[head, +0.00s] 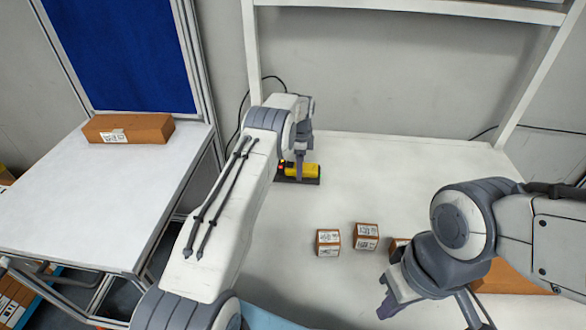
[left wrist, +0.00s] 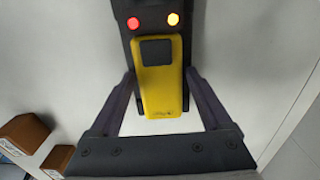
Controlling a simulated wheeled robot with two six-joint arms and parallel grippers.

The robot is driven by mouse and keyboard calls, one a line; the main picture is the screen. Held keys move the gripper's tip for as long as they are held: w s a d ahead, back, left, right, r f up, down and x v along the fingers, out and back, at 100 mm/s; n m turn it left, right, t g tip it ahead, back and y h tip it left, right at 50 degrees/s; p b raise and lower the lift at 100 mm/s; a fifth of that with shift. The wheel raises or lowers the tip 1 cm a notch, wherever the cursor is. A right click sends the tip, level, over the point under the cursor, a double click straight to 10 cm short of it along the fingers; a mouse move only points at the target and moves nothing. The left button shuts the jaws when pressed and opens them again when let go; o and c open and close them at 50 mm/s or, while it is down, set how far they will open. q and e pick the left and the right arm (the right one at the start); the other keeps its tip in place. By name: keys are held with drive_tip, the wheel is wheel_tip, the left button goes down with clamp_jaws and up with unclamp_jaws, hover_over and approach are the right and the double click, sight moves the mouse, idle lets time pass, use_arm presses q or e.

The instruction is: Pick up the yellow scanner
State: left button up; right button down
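The yellow scanner (head: 301,170) rests on a dark stand (head: 298,181) toward the back of the white table. In the left wrist view, the scanner (left wrist: 161,85) lies between the two fingers of my left gripper (left wrist: 160,72). The fingers are spread, one on each side of it; whether they touch it I cannot tell. A red and an orange light show on the stand (left wrist: 153,21). In the head view, my left gripper (head: 299,167) reaches down over the scanner and partly hides it. My right gripper (head: 432,308) is open and empty near the front right.
Small brown boxes with labels (head: 328,242) (head: 366,236) stand mid-table, and another (head: 397,246) is partly behind my right gripper. A larger brown box (head: 508,279) is behind my right arm. A side table (head: 90,190) at left holds a long brown box (head: 128,129).

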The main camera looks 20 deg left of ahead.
use_arm(q)
drive_tip(key=c, duration=1)
drive_tip(key=shift+r, duration=0.1)
clamp_jaws()
